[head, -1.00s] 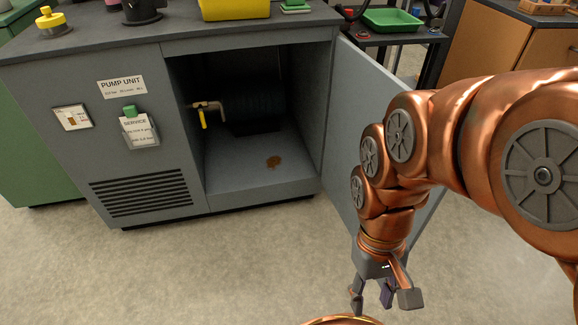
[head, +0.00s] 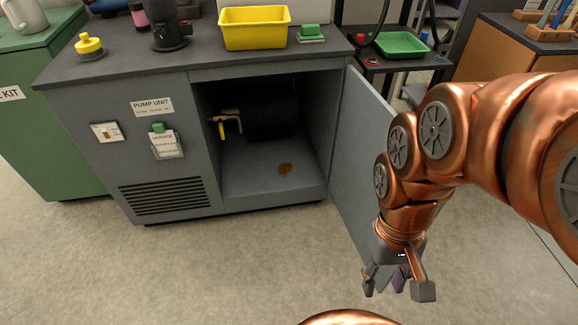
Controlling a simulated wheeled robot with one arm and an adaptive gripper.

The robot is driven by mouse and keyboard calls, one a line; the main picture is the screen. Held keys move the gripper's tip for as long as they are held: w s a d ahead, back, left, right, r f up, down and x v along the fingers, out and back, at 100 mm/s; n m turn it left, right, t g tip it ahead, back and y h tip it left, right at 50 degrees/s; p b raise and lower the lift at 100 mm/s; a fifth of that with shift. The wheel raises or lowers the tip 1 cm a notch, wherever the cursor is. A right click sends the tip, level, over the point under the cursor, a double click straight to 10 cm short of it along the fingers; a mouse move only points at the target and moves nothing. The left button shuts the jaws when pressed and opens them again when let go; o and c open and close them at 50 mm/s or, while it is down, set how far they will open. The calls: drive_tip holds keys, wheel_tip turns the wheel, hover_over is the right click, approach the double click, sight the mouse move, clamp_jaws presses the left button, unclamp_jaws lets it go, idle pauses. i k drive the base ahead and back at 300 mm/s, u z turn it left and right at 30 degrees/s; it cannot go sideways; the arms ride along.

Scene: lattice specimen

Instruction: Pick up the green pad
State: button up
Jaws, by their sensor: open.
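A green pad (head: 310,35) lies on the dark top of the pump unit (head: 200,65), near its right end.
A yellow bin (head: 254,28) stands just left of the pad. A black device (head: 170,28) and a yellow-capped item (head: 89,46) are farther left. The open cabinet door (head: 362,145) juts forward beside my arm. A green tray (head: 401,45) sits on the cart at right. Floor in front is clear.

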sight(309, 34)
drive_tip(key=u, duration=0.8)
drive_tip(key=i, duration=1.3)
